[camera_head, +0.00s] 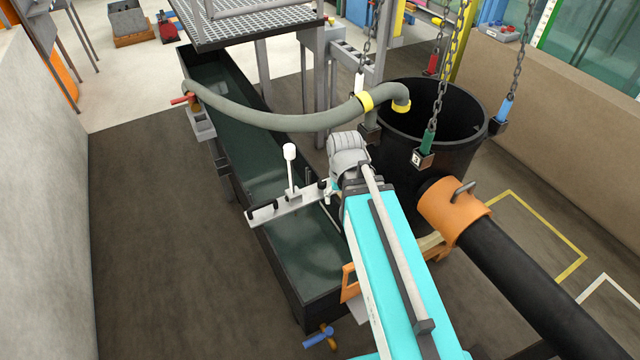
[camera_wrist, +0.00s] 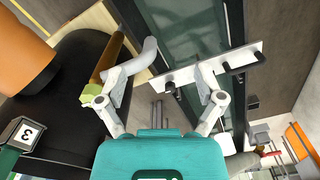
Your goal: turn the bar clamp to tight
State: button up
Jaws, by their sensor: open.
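A pale bar (camera_head: 268,208) lies across the narrow flume, with black knobs along it and a white-topped upright lever (camera_head: 290,160); I take this for the bar clamp. The bar (camera_wrist: 178,77) also shows in the wrist view, beyond my fingertips. My gripper (camera_wrist: 162,85) is open, its two fingers apart. The right finger overlaps the bar in that view. A grey curved piece (camera_wrist: 138,62) shows by the left finger; I cannot tell what it belongs to. In the head view my gripper hides the bar's right end. Whether any finger touches the clamp is unclear.
The dark flume (camera_head: 285,250) runs front to back. A black tub (camera_head: 430,135) stands to its right with chains above and an orange collar (camera_head: 452,210) on a black pipe. A grey hose (camera_head: 270,122) arches over the flume. The floor at left is clear.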

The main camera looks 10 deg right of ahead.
aim_at(321, 181)
jog(key=w+f+m+b, duration=0.4)
jog(key=w, duration=0.5)
jog(key=w+d+f+m+b, duration=0.1)
jog(key=w+f+m+b, duration=0.4)
jog(key=w, duration=0.4)
jog(key=w+f+m+b, duration=0.4)
jog(key=w+f+b, duration=0.1)
jog(key=w, duration=0.4)
jog(key=shift+d+f+m+t, duration=0.25)
jog(key=shift+d+m+t, duration=0.05)
jog(key=shift+d+m, duration=0.1)
jog(key=shift+w+a+f+m+b, duration=0.2)
jog(key=shift+a+f+m+b, duration=0.25)
jog(key=shift+a+m, duration=0.55)
jog(key=shift+f, duration=0.2)
jog(key=shift+f+b, duration=3.6)
jog(key=shift+b, duration=0.1)
jog(key=c, duration=1.1)
